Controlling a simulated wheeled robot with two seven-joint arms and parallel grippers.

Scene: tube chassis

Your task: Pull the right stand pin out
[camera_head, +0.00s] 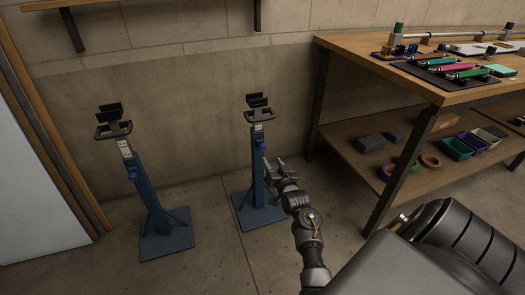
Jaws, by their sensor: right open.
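The right stand (257,152) is a blue post on a square base plate, with a pale inner column and a dark forked head. It stands upright on the floor. My right gripper (273,164) is open, beside the right side of its post, around mid-height. I cannot tell whether the fingers touch the post. The stand pin is too small to make out clearly and may be partly hidden by the gripper. My left gripper is out of view.
A similar left stand (150,190) is upright to the left, with clear floor between the two. A wooden workbench (455,97) with tools on top and bins on its lower shelf stands at right. A concrete wall (190,100) is behind the stands.

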